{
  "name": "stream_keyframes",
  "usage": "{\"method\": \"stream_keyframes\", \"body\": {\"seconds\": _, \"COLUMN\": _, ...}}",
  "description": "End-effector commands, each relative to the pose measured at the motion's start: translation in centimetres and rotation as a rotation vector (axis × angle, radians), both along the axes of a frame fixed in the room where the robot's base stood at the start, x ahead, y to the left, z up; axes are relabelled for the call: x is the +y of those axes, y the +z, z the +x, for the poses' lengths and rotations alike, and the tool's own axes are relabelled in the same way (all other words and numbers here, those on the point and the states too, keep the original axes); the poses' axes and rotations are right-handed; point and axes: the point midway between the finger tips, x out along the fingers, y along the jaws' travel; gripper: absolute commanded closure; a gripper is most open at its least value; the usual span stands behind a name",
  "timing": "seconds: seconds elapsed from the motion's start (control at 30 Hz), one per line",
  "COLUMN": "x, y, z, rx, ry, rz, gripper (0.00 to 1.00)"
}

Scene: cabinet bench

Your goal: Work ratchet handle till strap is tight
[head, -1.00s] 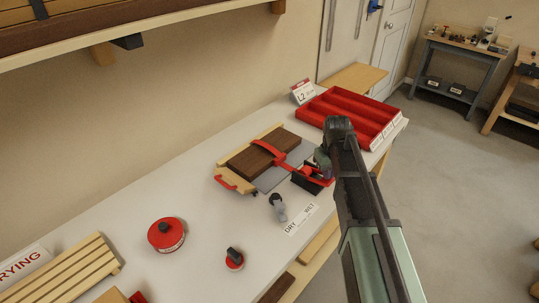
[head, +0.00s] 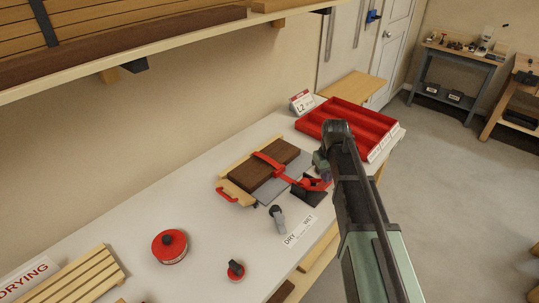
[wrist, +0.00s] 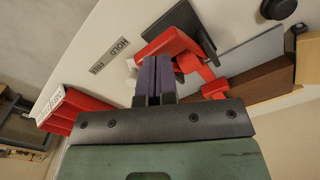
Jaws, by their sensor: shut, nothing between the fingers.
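The red strap (head: 268,160) lies across a dark brown wood block (head: 254,172) on a light wooden board with a grey plate. The red ratchet handle (head: 315,184) is at the strap's right end, beside a black block (head: 306,195). It shows in the wrist view (wrist: 168,47) just beyond the fingertips. My gripper (wrist: 153,65) is shut and empty, its dark purple fingers together close to the ratchet handle. I cannot tell whether they touch it.
A red compartment tray (head: 350,122) stands behind my arm. A red round tin (head: 169,246) and a smaller red-based item (head: 235,270) sit at left, with bare bench between.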

Motion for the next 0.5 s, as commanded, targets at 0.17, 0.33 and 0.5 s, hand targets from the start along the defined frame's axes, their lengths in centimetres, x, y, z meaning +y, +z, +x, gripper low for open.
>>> {"method": "stream_keyframes", "body": {"seconds": 0.17, "x": 0.1, "y": 0.95, "z": 0.08, "rx": 0.0, "ry": 0.0, "rz": 0.0, "gripper": 1.0}}
{"method": "stream_keyframes", "body": {"seconds": 0.33, "x": 0.1, "y": 0.84, "z": 0.08, "rx": 0.0, "ry": 0.0, "rz": 0.0, "gripper": 1.0}}
{"method": "stream_keyframes", "body": {"seconds": 0.5, "x": 0.1, "y": 0.82, "z": 0.07, "rx": 0.0, "ry": 0.0, "rz": 0.0, "gripper": 1.0}}
